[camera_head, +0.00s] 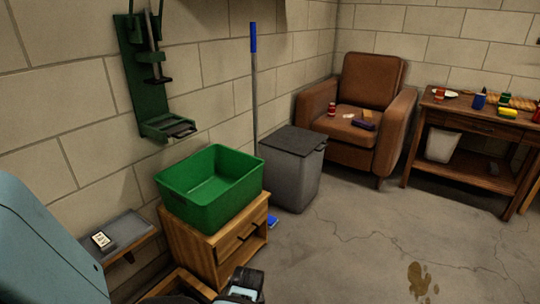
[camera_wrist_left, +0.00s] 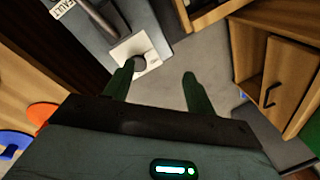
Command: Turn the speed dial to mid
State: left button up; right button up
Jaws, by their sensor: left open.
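In the left wrist view, a grey panel (camera_wrist_left: 105,12) at the top carries a white square plate (camera_wrist_left: 155,58) with a dark rounded knob (camera_wrist_left: 137,47) on it. The knob looks like the speed dial, but its markings and setting cannot be read. No dial is clear in the head view.
A wooden cabinet (camera_head: 196,243) bears a green bin (camera_head: 215,205). A grey wall shelf (camera_head: 128,233) holds a small white item. A grey lidded bin (camera_head: 290,180), a brown armchair (camera_head: 360,150) and a wooden table (camera_head: 465,120) stand behind. The floor at right is clear except for a brown stain.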

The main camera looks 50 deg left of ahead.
pick_arm(q)
jog(key=shift+m+g+h, duration=0.3)
jog(key=shift+h, duration=0.6)
jog(key=w+d+f+b, duration=0.2)
jog(key=w+f, duration=0.1)
jog(key=shift+d+f+b, duration=0.2)
jog(key=shift+d+b, duration=0.15)
jog(key=shift+d, duration=0.05)
jog(key=shift+w+d, duration=0.15)
jog(key=shift+w, duration=0.1)
jog(key=shift+d, duration=0.1)
pick_arm(e)
jog(key=f, duration=0.4)
jog(key=shift+w+d, duration=0.1)
jog(key=shift+w, duration=0.25)
pick_arm(q)
jog(key=shift+f, duration=0.1)
notch_tip(320, 180, down, 8)
jog(key=b, duration=0.4)
jog(key=shift+r+b, duration=0.2)
jog(key=shift+b, duration=0.15)
pick_arm(e)
jog(key=shift+g, duration=0.5)
jog(key=f, duration=0.1)
jog(key=s+f, duration=0.1)
jog(key=f, duration=0.1)
jog(key=s+f, duration=0.1)
jog(key=f, duration=0.1)
